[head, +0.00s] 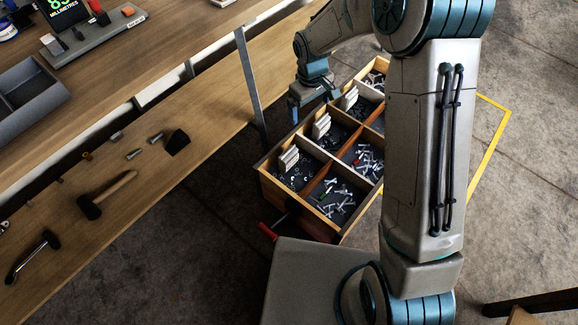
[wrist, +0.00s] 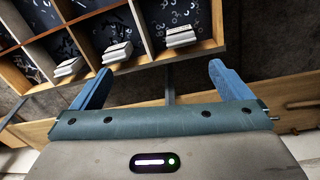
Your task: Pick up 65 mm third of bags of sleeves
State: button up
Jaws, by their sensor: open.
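Three small pale stacks, which may be the bags of sleeves, sit along one side of a wooden divided box (head: 338,233), each in its own compartment. In the head view they are the near stack (head: 289,159), the middle stack (head: 321,126) and the far stack (head: 350,98). The wrist view shows a left stack (wrist: 67,67), a middle stack (wrist: 117,52) and a right stack (wrist: 181,38). I cannot read any size on them. My gripper (wrist: 162,68) is open and empty, its blue fingers apart from the stacks. In the head view my gripper (head: 315,93) is beside the box's far left side.
Other compartments hold loose screws and small metal parts. A wooden bench (head: 190,75) runs along the left, with a hammer (head: 104,195), a grey tray (head: 28,92) and a millimetre display (head: 63,10). A grey bench leg (head: 250,88) stands near my gripper.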

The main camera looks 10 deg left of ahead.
jog(key=n+b, duration=0.2)
jog(key=b, duration=0.2)
send_over(288, 153)
notch_tip(288, 153, down, 16)
jog(key=shift+g, duration=0.4)
notch_tip(288, 153, down, 7)
jog(key=shift+s+a+f+b, duration=0.1)
jog(key=shift+a+b, duration=0.05)
jog(key=shift+b, duration=1.1)
jog(key=f+b, duration=0.3)
jog(key=f, duration=0.3)
jog(key=shift+d+f, duration=0.2)
jog(key=shift+r, duration=0.1)
jog(key=c, duration=1.1)
